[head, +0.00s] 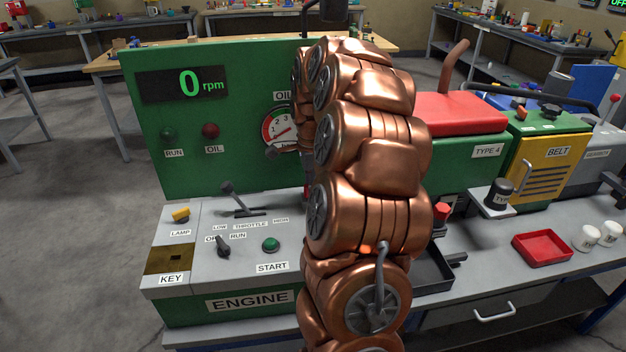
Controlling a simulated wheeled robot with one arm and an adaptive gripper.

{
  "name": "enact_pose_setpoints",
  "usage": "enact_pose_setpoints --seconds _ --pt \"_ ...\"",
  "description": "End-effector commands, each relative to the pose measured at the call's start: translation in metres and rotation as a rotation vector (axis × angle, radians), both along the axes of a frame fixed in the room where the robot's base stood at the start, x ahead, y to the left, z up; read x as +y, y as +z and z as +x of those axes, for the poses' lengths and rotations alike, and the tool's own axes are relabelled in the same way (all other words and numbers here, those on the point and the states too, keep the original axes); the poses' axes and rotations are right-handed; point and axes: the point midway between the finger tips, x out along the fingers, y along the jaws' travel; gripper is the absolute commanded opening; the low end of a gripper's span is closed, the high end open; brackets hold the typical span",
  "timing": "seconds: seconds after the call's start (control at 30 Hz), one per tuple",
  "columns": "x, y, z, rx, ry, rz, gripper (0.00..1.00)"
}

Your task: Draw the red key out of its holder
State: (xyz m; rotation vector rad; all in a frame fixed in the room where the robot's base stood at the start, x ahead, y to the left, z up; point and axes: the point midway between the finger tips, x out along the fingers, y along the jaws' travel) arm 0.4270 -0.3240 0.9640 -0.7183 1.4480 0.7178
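No red key can be made out for certain. A small red sliver (307,191) shows at the left edge of my copper arm, too little to identify. The key plate (170,259), brass-coloured with a dark spot, sits at the left front of the engine console above the label KEY. Nothing red stands in it. My gripper (290,151) is mostly hidden behind my arm. Only dark parts show in front of the gauge, and its fingers cannot be made out. The holder of the red key cannot be identified.
The console (262,262) has a yellow lamp switch (181,215), throttle lever (232,196), run knob (222,245) and green start button (270,245). Its green panel (220,130) rises behind. Right of my arm are a red-topped green engine (455,113), red tray (542,247) and white cups (588,238).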

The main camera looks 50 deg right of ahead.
Motion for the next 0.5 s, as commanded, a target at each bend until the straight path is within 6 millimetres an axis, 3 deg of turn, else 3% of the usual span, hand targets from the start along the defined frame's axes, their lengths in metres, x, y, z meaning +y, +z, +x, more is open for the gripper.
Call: enact_pose_setpoints --seconds 0.2,0.5 --pt "0.0 -0.0002 0.0 0.0 0.0 0.0 0.48" --pt "0.0001 -0.0001 0.0 0.001 0.001 0.001 0.17"
